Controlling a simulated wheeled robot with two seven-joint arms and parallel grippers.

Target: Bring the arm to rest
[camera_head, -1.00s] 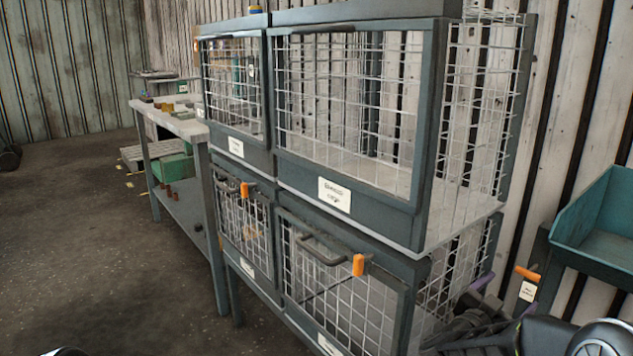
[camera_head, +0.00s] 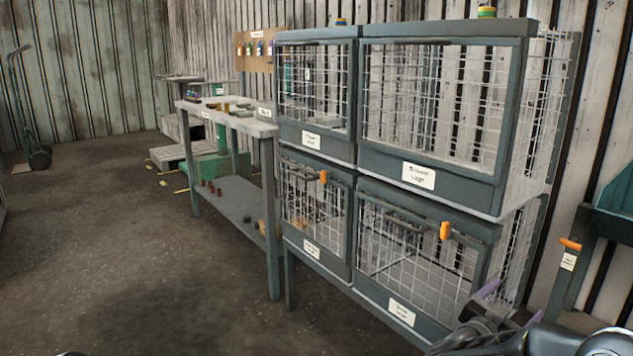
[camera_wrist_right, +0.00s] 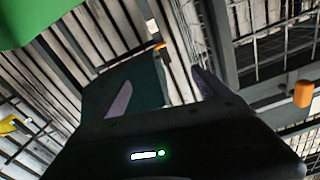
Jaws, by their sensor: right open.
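My right gripper (camera_head: 490,303) is at the lower right of the head view, in front of the lower right cage's corner. Part of its arm shows beside it at the bottom edge. In the right wrist view its two purple-grey fingers (camera_wrist_right: 163,93) stand apart with nothing between them, so it is open and empty. My left gripper is not in view.
Stacked wire cages (camera_head: 432,176) with orange latches stand close to the right gripper. A grey workbench (camera_head: 232,118) holding small parts is to their left. A teal bin (camera_head: 616,205) is at the right edge. A hand truck (camera_head: 38,155) stands far left. The floor (camera_head: 120,270) at left is clear.

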